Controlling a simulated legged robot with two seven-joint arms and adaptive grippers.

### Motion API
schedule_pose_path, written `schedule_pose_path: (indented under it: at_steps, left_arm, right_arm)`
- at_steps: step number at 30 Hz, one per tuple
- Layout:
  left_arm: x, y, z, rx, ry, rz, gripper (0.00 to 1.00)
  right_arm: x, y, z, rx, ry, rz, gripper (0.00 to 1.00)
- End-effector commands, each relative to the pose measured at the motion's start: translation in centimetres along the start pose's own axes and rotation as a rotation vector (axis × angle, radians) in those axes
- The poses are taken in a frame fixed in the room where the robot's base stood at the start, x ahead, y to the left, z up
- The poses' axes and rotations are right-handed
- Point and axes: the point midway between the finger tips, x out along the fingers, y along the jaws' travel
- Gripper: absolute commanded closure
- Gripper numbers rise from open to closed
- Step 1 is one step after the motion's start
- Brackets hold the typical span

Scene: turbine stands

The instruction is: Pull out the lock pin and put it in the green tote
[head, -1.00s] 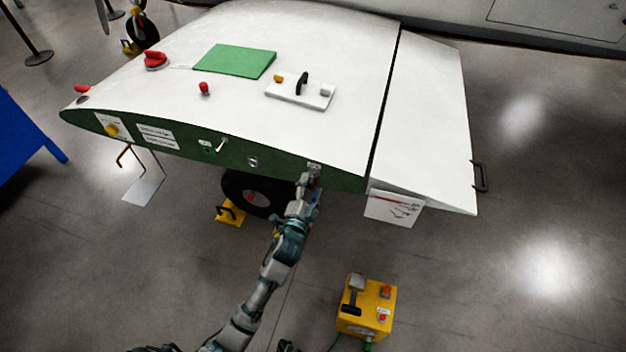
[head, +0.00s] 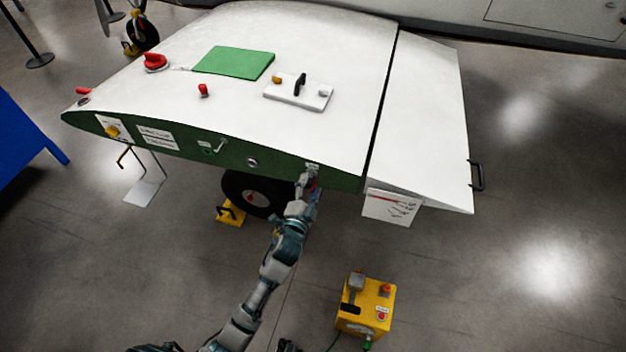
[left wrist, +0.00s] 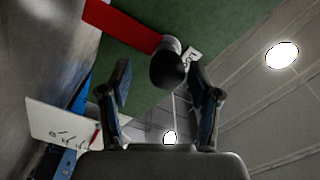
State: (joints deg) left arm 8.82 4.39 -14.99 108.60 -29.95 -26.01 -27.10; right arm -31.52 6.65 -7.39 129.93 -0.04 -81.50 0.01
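The lock pin (left wrist: 168,66) appears to be the dark, round-ended piece on the green edge face in the left wrist view. A red strip (left wrist: 124,24) lies beside it, and a small white label with partly readable letters (left wrist: 191,57) is behind it. My left gripper (head: 310,181) is at the wing's green edge in the head view, where it hides most of the pin. In the left wrist view its two fingers are apart, one on each side of the pin, with gaps visible. The green tote is not in view. My right gripper is not seen.
The white wing-shaped body (head: 330,45) fills the middle, with a green pad (head: 235,63) on top. A white card (head: 390,206) hangs right of my gripper. A black wheel (head: 248,192) and yellow chock (head: 230,213) are below. A yellow control box (head: 366,306) stands on the floor.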

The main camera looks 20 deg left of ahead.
Motion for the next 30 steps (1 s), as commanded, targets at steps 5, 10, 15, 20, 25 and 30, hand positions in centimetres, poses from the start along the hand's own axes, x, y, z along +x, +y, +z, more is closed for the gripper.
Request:
schedule_pose_path:
  at_steps: [5, 10, 15, 20, 25, 30]
  left_arm:
    - [0.0, -0.1, 0.3, -0.002, -0.001, 0.0, 0.82]
    - [0.0, 0.1, 0.3, 0.0, -0.004, 0.003, 1.0]
    - [0.0, 0.1, 0.3, 0.002, -0.007, 0.004, 1.0]
    - [-0.3, 0.2, 0.4, 0.002, -0.009, 0.006, 1.0]
    - [-0.8, 0.2, 0.4, 0.0, -0.008, 0.007, 1.0]
    - [-1.2, 0.3, 0.4, 0.0, -0.009, 0.009, 1.0]
  right_arm:
    - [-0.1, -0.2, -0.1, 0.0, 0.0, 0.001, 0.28]
    - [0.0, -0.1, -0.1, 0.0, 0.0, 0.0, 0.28]
    - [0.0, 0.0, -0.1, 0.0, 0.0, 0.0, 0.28]
    - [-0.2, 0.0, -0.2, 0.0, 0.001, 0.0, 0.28]
    - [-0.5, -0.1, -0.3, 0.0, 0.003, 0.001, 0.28]
    - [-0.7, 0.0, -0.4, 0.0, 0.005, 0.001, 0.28]
